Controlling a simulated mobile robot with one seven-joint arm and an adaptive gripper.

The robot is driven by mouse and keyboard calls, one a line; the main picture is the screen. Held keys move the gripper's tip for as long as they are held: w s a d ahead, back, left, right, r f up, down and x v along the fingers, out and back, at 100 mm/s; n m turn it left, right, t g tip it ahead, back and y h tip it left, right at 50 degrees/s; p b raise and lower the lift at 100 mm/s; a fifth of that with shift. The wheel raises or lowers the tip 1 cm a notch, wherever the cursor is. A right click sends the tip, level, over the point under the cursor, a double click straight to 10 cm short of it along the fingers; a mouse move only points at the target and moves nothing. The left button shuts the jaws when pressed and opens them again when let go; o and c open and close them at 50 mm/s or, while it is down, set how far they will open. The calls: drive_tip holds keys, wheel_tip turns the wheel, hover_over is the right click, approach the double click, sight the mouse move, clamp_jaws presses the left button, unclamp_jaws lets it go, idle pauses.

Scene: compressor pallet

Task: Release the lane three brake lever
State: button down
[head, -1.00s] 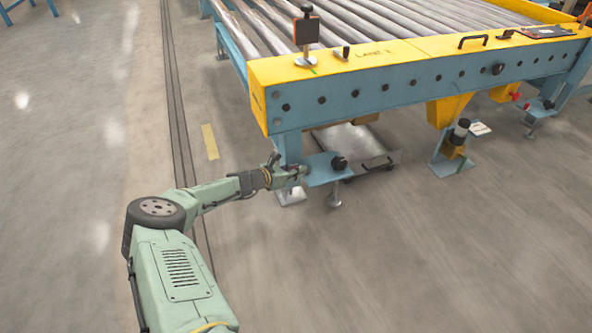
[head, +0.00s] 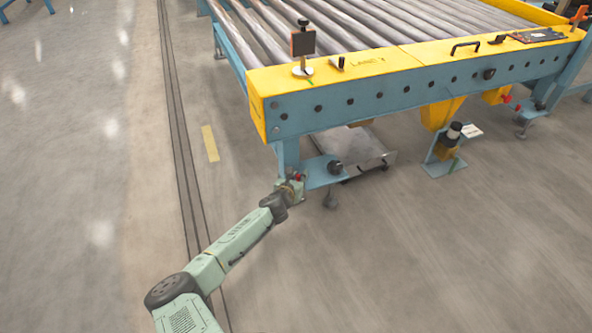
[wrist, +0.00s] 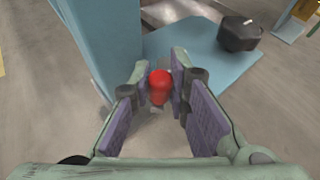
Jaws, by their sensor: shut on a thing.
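A red knob (wrist: 160,84), apparently the end of the brake lever, sits between my gripper's fingertips in the wrist view. My gripper (wrist: 158,92) is shut on it, with a purple-lined finger on each side. In the head view the red knob (head: 299,177) shows at my gripper (head: 296,186), beside the blue leg at the conveyor's near left corner. The lever's shaft is mostly hidden by the knob and fingers. A blue plate (head: 320,172) with a black knob (head: 334,167) juts out just right of the gripper.
The roller conveyor's yellow front rail (head: 400,62) overhangs behind the gripper. A grey tray (head: 362,146) lies low beneath it. A blue floor bracket (head: 443,167) stands to the right. Floor to the left and in front is clear.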

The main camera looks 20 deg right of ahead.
drive_tip(key=n+y, duration=0.1)
drive_tip(key=s+d+n+t+y, duration=0.1)
drive_tip(key=n+y, duration=0.1)
drive_tip(key=d+n+t+y+p, duration=0.1)
drive_tip(key=y, duration=0.1)
drive_tip(key=shift+s+n, duration=0.25)
drive_tip(key=shift+n, duration=0.05)
drive_tip(key=n+y, duration=0.1)
drive_tip(key=d+n+y, duration=0.1)
drive_tip(key=y, duration=0.1)
drive_tip(key=n+t+y, duration=0.1)
drive_tip(key=shift+s+d+f+n, duration=0.1)
drive_tip(key=shift+d+n, duration=0.2)
drive_tip(key=shift+d+n+y+b, duration=0.2)
drive_tip(key=shift+n+y+b, duration=0.2)
drive_tip(key=shift+n+y, duration=0.45)
drive_tip(key=shift+y, duration=0.25)
drive_tip(key=c, duration=1.8)
unclamp_jaws()
drive_tip(key=v, duration=0.7)
drive_tip(key=shift+s+r, duration=0.1)
drive_tip(key=shift+r, duration=0.15)
